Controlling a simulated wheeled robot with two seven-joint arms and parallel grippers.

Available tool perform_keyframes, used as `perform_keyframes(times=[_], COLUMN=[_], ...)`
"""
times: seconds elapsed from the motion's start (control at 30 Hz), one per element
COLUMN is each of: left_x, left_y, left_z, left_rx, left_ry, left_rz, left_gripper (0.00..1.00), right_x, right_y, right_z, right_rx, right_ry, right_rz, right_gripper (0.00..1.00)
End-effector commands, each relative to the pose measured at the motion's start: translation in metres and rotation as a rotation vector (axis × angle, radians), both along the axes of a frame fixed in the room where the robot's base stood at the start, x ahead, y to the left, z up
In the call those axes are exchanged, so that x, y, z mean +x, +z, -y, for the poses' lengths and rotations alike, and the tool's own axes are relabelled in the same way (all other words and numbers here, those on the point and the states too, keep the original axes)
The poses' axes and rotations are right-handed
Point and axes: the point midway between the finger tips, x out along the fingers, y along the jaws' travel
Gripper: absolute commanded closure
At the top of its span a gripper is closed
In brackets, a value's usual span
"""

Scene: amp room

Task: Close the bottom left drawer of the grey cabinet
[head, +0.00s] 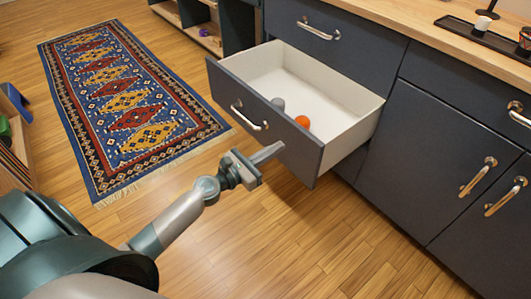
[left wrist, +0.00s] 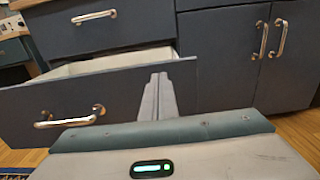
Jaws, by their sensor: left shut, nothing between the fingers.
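The bottom left drawer (head: 340,112) of the grey cabinet (head: 400,165) is pulled well out in the head view. It has a dark grey front, a white inside and a silver bar handle (head: 250,117). An orange ball (head: 302,121) and a grey round thing (head: 278,103) lie in it near the front. My left gripper (head: 268,152) is shut and empty, its fingertips at the right part of the drawer front. In the left wrist view the shut fingers (left wrist: 158,95) overlap the drawer front (left wrist: 90,100); I cannot tell whether they touch it. My right gripper is not in view.
Above the open drawer is a shut drawer (head: 330,35). Cabinet doors (head: 435,160) with handles stand shut to its right. A wooden counter (head: 430,30) carries a black tray (head: 485,38). A patterned rug (head: 125,100) lies left; bare wooden floor (head: 290,235) is clear in front.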

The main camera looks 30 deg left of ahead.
Motion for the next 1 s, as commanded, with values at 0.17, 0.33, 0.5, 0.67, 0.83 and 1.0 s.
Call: perform_keyframes(times=[0.17,0.33,0.5,0.67,0.83,1.0], left_x=[0.03,0.053,0.068,0.073,0.074,0.074], left_y=[0.001,0.001,0.0,0.0,0.0,0.0], left_z=[0.012,0.022,0.028,0.031,0.031,0.031], left_rx=[-0.002,-0.002,-0.001,-0.002,-0.001,-0.001], left_ry=[0.001,0.001,0.001,0.001,0.001,0.0], left_rz=[0.0,0.0,0.001,-0.001,0.0,0.0], left_gripper=[1.0,1.0,1.0,1.0,1.0,1.0], right_x=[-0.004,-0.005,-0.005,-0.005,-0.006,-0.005], right_y=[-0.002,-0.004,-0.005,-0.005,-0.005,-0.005], right_z=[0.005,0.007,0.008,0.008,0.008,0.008], right_rx=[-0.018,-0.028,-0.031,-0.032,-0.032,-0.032], right_ry=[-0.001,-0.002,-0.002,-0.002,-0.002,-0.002], right_rz=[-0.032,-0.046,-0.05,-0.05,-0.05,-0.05], right_gripper=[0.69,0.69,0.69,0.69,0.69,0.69])
